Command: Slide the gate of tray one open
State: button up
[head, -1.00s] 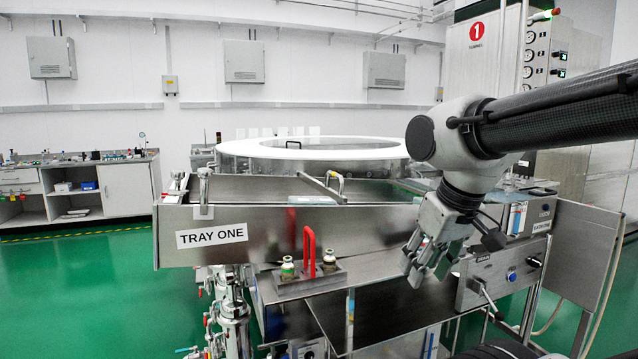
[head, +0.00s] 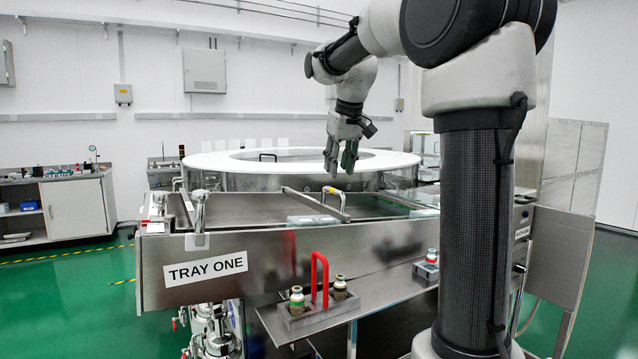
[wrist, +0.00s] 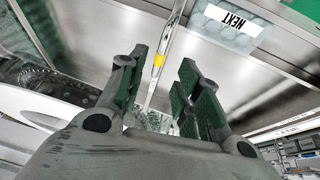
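Tray one is a long steel trough (head: 215,245) with a "TRAY ONE" label on its front wall. A dark bar (head: 302,197) crosses its top and looks like the gate. A curved metal handle with a yellow band (head: 334,193) stands near the bar's right end. My gripper (head: 341,174) points down above and slightly behind that handle, apparently apart from it. Contact cannot be told.
A round white-rimmed washer (head: 300,160) stands behind the tray. A tap (head: 198,212) rises at the tray's left end.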

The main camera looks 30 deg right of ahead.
jog(key=shift+w+x, duration=0.15)
jog(key=shift+x, duration=1.45)
jog(key=shift+w+x, duration=0.15)
jog(key=shift+x, duration=1.5)
jog(key=shift+r, duration=0.15)
grip_shut()
